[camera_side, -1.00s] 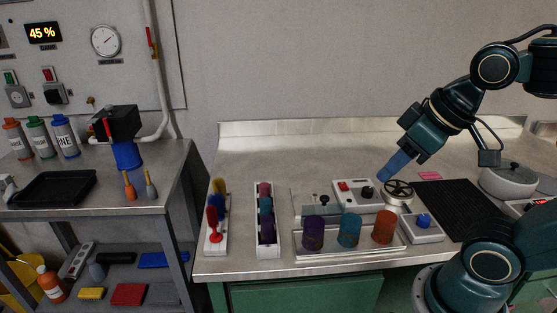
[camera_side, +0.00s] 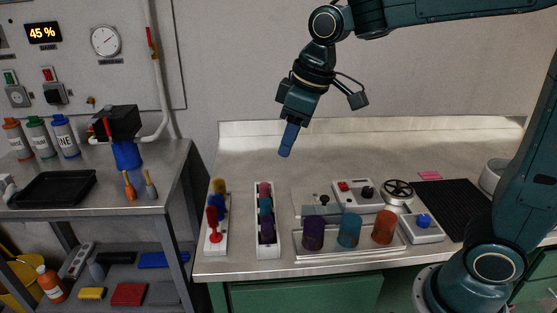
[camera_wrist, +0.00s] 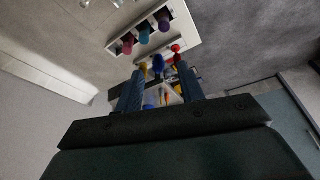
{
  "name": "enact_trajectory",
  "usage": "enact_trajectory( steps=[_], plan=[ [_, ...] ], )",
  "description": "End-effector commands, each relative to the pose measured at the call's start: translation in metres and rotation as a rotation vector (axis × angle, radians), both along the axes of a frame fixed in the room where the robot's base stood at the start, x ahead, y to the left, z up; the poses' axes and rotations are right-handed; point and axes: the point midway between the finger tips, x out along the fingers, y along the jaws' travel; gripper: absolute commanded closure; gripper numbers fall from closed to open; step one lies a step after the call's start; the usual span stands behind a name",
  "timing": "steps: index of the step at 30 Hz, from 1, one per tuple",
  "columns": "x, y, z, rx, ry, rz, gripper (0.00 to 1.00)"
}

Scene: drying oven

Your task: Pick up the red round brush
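The red round brush (camera_side: 213,224) stands upright, head up, at the near end of a white rack (camera_side: 217,243) on the bench's left. Its red head (camera_wrist: 176,48) shows in the wrist view beyond my right-hand finger. A blue brush (camera_side: 220,204) and a yellow brush (camera_side: 217,186) stand behind it in the same rack. My gripper (camera_side: 286,153) is in the air above the bench, to the right of and higher than the rack. In the wrist view my gripper (camera_wrist: 160,80) has its two blue fingers spread apart, with nothing held.
Right beside the brush rack is a white holder (camera_side: 268,245) with several coloured round pieces. Further right are a tray (camera_side: 345,250) with purple, blue and orange cylinders, and a control box (camera_side: 354,195). A side table (camera_side: 90,200) stands left, across a gap.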

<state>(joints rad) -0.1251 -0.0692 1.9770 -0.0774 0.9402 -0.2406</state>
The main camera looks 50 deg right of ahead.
Motion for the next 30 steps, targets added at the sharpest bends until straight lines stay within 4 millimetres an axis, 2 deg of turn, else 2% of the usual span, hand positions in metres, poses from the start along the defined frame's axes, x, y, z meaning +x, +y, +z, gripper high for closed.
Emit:
enact_trajectory(
  steps=[3,9,18,24,30],
  plan=[
    [0.026,0.012,-0.011,-0.009,0.027,0.058,0.62],
    [0.065,0.033,-0.034,-0.023,0.067,0.154,0.62],
    [0.115,0.065,-0.078,-0.039,0.120,0.289,0.62],
    [0.131,0.078,-0.097,-0.044,0.139,0.342,0.62],
    [0.134,0.081,-0.102,-0.045,0.143,0.355,0.62]
  ],
)
